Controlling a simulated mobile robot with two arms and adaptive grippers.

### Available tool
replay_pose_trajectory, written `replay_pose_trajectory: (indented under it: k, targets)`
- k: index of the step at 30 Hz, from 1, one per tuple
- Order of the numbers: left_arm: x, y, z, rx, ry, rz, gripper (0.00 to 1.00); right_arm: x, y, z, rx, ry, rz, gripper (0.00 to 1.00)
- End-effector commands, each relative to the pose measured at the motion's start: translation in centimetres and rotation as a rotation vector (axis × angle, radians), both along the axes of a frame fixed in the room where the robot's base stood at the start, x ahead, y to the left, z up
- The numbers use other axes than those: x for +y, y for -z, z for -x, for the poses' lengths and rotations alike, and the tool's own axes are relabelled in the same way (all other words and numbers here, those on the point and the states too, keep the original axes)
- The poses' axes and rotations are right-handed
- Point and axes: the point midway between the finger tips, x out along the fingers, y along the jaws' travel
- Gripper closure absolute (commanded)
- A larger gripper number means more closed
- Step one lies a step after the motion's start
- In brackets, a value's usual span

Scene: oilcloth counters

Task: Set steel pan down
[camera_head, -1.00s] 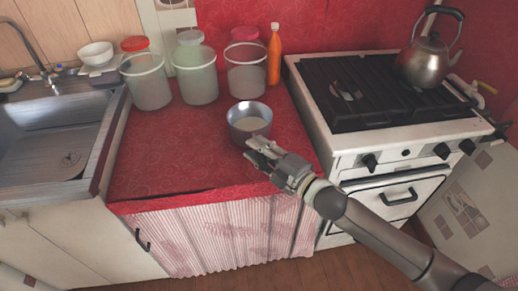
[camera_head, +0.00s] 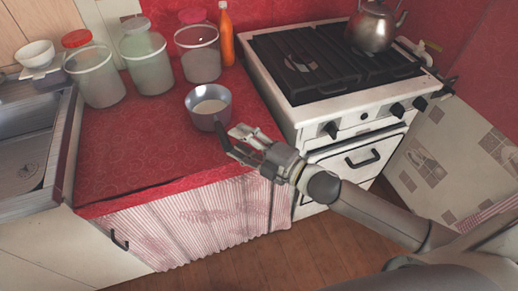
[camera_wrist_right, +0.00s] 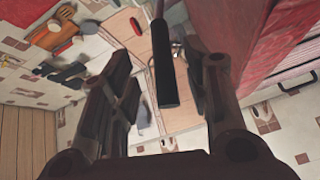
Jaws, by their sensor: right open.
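The steel pan (camera_head: 209,121), a small grey pot with a pale inside, sits upright on the red oilcloth counter (camera_head: 140,150) near its front right part. Its dark handle (camera_head: 225,139) points toward my right gripper. My right gripper (camera_head: 240,144) is open just to the right of the pan, at the handle's end. In the right wrist view the black handle (camera_wrist_right: 165,72) lies between the two spread fingers, with gaps on both sides. The pan's bowl cannot be made out there. My left gripper is not in view.
Several lidded jars (camera_head: 95,80) and an orange bottle (camera_head: 226,40) stand along the back. The stove (camera_head: 330,100) with a kettle (camera_head: 372,28) is at right, the sink (camera_head: 30,145) at left. The counter left of the pan is clear.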

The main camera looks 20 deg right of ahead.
Motion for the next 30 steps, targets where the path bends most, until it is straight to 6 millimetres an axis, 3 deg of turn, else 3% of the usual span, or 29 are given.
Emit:
replay_pose_trajectory:
  k: [10, 24, 27, 30]
  targets:
    - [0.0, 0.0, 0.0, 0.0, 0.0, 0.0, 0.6, -2.6, 0.0, 3.7, 0.002, 0.001, -0.001, 0.56]
    - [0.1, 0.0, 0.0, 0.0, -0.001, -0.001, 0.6, -3.2, 0.0, 4.5, 0.001, 0.002, -0.001, 0.56]
    - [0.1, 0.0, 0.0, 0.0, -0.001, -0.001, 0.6, -4.0, 1.4, 4.0, 0.033, 0.029, -0.009, 0.56]
    - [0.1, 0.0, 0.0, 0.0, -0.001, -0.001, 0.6, -6.0, 5.3, 2.8, 0.123, 0.104, -0.035, 0.56]
